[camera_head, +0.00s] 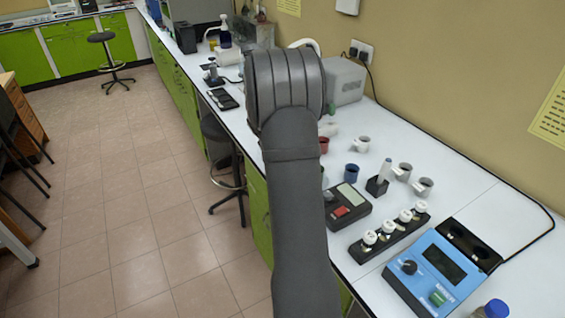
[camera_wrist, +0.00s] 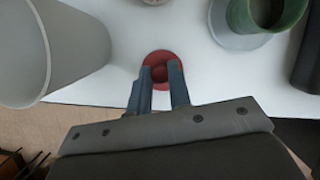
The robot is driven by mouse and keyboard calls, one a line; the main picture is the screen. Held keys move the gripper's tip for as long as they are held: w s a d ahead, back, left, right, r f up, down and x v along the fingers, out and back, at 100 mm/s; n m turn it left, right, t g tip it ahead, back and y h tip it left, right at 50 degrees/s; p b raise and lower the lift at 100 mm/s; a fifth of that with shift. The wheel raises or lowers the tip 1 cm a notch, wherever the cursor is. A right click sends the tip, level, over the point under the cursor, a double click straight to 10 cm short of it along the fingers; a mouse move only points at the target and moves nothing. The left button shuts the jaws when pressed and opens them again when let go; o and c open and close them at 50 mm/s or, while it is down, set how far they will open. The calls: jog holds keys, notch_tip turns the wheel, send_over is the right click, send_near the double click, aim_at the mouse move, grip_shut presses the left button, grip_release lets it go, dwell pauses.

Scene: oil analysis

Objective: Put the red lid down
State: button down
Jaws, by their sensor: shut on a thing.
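The red lid (camera_wrist: 162,58) is round, with a raised knob in its middle, and shows in the wrist view. My gripper (camera_wrist: 160,74) is shut on the lid's knob. The lid is over the white bench (camera_wrist: 135,53), close to its front edge; I cannot tell whether it touches the surface. In the head view my arm hides the gripper and the held lid.
In the wrist view a pale cup (camera_wrist: 78,50) stands close on the left. The head view shows a red cup-like item (camera_head: 324,145) and a blue cup (camera_head: 351,172) right of my arm.

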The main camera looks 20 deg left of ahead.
jog(key=c, duration=1.3)
grip_release()
jog(key=shift+f, duration=0.15)
jog(key=v, duration=1.2)
jog(key=x, duration=1.2)
jog(key=shift+d, duration=0.1)
notch_tip(320, 180, up, 3)
jog(key=shift+f, duration=0.2)
jog(key=shift+r, duration=0.65)
